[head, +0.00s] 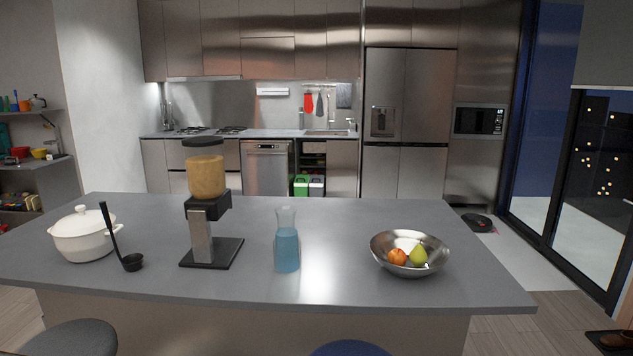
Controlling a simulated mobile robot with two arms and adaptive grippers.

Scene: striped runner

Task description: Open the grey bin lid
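A small grey bin (317,187) stands low in the open cabinet section below the far counter, to the right of the dishwasher. It is far off and small, and I cannot tell whether its lid is open or shut. A green bin (300,187) stands beside it on the left. The island hides what is in front of and below the bins. Neither of my grippers is in view.
The grey island (350,215) lies between me and the bins. It holds a white pot (82,238), a ladle, a dispenser (206,190), a blue bottle (287,250) and a fruit bowl (390,262). Stools (68,340) stand in front. Floor shows right of the island.

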